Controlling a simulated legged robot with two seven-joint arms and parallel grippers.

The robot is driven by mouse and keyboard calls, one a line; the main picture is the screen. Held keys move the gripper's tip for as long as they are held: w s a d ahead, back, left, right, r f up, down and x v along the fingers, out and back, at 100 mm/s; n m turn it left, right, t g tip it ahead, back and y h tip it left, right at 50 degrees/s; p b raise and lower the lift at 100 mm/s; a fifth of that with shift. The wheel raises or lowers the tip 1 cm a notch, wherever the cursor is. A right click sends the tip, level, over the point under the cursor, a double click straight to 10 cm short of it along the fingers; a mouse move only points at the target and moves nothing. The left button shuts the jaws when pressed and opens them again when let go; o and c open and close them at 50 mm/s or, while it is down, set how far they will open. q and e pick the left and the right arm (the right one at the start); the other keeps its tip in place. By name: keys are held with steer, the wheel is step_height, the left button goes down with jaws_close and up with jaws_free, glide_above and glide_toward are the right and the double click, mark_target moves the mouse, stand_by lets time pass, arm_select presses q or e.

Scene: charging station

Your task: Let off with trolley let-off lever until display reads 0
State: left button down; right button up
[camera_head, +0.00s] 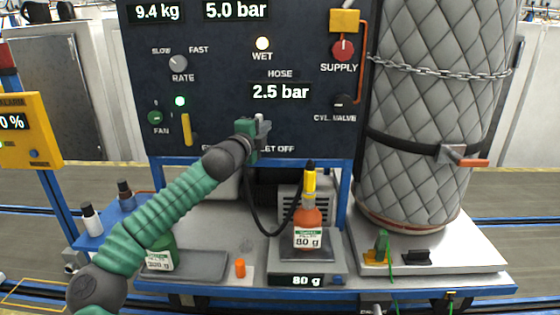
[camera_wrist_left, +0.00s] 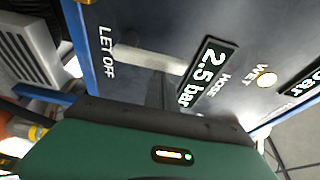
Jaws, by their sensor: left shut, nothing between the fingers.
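The let-off lever shows in the left wrist view as a pale bar (camera_wrist_left: 148,60) between the LET OFF label (camera_wrist_left: 107,52) and the hose display (camera_wrist_left: 205,75). The hose display (camera_head: 280,92) reads 2.5 bar. My left gripper (camera_head: 262,129) is at the panel, just above the LET OFF label, and is shut with nothing held. It covers much of the lever in the head view; I cannot tell whether it touches the lever. My right gripper is not in view.
The dark panel (camera_head: 215,95) also carries a yellow lever (camera_head: 187,129), a supply knob (camera_head: 343,50) and displays of 9.4 kg and 5.0 bar. Below, an orange bottle (camera_head: 307,220) stands on a scale (camera_head: 300,267) reading 80 g. A chained quilted cylinder (camera_head: 425,110) stands at right.

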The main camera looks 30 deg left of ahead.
arm_select(q)
steer(key=shift+a, duration=0.2)
steer(key=shift+d, duration=0.15)
